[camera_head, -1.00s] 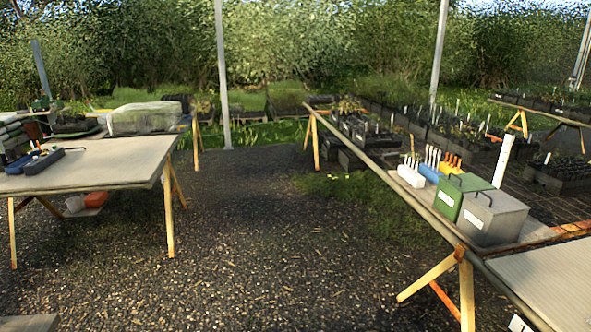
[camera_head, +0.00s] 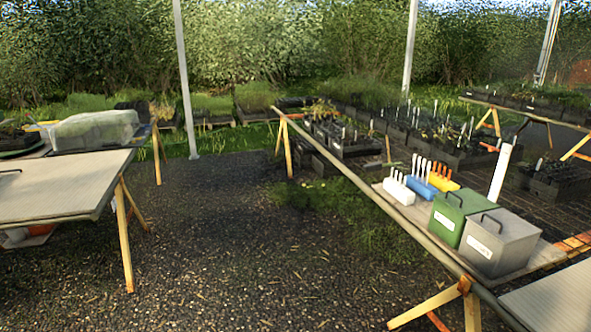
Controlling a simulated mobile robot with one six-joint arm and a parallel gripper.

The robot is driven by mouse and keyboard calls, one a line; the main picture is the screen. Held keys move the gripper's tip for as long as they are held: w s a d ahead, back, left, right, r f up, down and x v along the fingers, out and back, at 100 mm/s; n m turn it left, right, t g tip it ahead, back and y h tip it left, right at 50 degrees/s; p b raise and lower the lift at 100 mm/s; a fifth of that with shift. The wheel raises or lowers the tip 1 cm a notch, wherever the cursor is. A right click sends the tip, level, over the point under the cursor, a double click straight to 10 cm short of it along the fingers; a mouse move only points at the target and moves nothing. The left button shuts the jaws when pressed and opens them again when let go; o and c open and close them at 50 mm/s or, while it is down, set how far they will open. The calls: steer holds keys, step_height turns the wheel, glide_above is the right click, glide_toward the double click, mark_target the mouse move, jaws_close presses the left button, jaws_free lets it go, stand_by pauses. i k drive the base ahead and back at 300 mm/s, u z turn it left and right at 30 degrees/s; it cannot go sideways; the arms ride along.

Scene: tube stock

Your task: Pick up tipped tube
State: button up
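I cannot make out a tipped tube in the head view. Dense dark trays of potted seedlings (camera_head: 355,135) stand on the long right bench, too small to tell whether any tube in them lies over. My gripper is not in view.
A bench (camera_head: 60,187) stands at left with a plastic-covered bundle (camera_head: 95,130). On the right bench are a green box (camera_head: 458,215), a grey box (camera_head: 500,242) and label holders in white (camera_head: 398,190), blue and yellow. Trestle legs (camera_head: 440,305) splay at lower right. Gravel (camera_head: 215,240) between benches is clear.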

mark_target(376, 166)
steer(key=z, duration=0.3)
steer(key=i, duration=2.35)
steer(key=u, duration=1)
steer(key=i, duration=1.5)
steer(key=u, duration=0.2)
